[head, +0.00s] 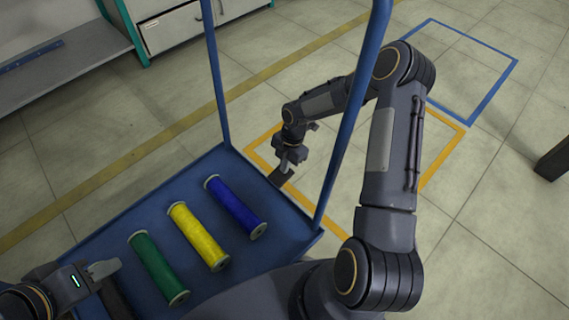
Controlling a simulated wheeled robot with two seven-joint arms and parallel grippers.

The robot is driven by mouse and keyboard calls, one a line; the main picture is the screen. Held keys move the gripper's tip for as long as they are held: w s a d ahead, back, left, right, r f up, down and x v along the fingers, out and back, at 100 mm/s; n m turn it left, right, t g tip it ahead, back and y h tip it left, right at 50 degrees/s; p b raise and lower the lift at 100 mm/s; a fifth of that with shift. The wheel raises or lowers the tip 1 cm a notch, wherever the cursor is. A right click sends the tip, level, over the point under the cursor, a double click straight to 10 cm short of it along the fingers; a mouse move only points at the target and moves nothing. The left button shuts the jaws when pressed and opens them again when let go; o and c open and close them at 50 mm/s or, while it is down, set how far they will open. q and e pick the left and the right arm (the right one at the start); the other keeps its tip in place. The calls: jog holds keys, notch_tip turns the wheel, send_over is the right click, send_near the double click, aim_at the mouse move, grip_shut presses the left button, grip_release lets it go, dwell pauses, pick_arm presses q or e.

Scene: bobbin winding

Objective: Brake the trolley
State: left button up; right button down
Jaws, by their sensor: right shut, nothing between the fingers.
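The blue trolley (188,190) fills the lower middle of the head view, with two upright blue posts at its far side. My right gripper (287,167) is shut and empty, pointing down at the trolley's far right edge between the posts. A dark flat piece (281,177) shows right at its fingertips; I cannot tell whether it is the brake pedal or whether they touch. My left gripper (103,269) is at the lower left, over the trolley's near left part; its finger opening cannot be made out. The trolley's wheels are hidden.
A green bobbin (158,268), a yellow bobbin (198,237) and a blue bobbin (235,207) lie on the trolley deck. Yellow (437,160) and blue (490,97) floor outlines lie beyond. A grey bench (70,60) stands at upper left; the floor at right is mostly clear.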

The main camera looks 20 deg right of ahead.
jog(key=shift+d+f+y, duration=0.2)
jog(key=shift+y, duration=0.2)
jog(key=shift+w+d+f, duration=0.1)
jog(key=shift+f, duration=0.1)
jog(key=shift+w+d+f+b, duration=0.1)
jog(key=shift+d+f+b, duration=0.2)
jog(key=shift+f, duration=0.4)
jog(key=shift+w+d+f+b, duration=0.15)
jog(key=shift+d+f, duration=0.1)
jog(key=shift+f, duration=0.4)
jog(key=p+v, duration=0.3)
jog(key=v, duration=0.4)
jog(key=shift+d+r, duration=0.25)
jog(key=shift+r, duration=0.05)
jog(key=shift+w, duration=0.1)
